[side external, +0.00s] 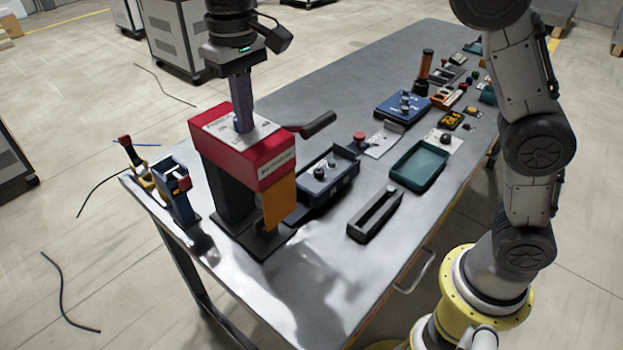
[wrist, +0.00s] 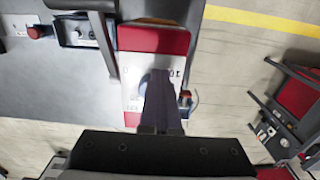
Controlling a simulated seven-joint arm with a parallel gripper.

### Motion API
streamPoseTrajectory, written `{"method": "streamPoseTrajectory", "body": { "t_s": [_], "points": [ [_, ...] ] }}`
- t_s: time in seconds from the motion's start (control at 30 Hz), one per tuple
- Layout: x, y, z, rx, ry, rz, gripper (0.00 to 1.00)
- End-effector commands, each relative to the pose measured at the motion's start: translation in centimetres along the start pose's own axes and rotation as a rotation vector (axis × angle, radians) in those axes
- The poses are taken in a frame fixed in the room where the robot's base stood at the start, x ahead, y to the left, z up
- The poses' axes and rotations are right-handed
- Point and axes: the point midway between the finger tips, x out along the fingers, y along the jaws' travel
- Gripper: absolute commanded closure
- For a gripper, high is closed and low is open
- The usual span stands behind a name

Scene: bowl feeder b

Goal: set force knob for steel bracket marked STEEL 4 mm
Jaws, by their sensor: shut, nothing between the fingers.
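A red press head (side external: 245,150) on a dark column stands at the near left of the table. On its top is a white plate (side external: 222,127) with small dark markings. The wrist view also shows this white plate (wrist: 133,95), with several marks around its edge. My gripper (side external: 243,128) points straight down, fingers shut, with its tips at the middle of the plate. In the wrist view the fingers (wrist: 160,85) cover the plate's centre, so I cannot make out the force knob or whether I touch it. I cannot pick out a steel bracket or a STEEL 4 mm label.
A dark lever (side external: 318,125) juts from the press's right side, and an orange guard (side external: 279,205) hangs at its front. A blue-grey box with knobs (side external: 328,178), a black tray (side external: 375,213) and a green tray (side external: 420,165) lie to the right. The table's near corner is bare.

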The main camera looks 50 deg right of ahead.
Motion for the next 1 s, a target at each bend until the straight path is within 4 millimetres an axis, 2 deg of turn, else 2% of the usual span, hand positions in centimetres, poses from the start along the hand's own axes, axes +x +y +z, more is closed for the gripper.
{"method": "streamPoseTrajectory", "body": {
  "t_s": [0.37, 0.8, 1.0],
  "points": [
    [-0.2, -0.3, 0.6, 0.001, 0.005, 0.001, 1.0],
    [-4.6, -0.3, 0.6, 0.001, 0.004, 0.0, 1.0],
    [-6.0, -0.3, 0.7, 0.001, 0.002, 0.001, 1.0]
  ]
}}
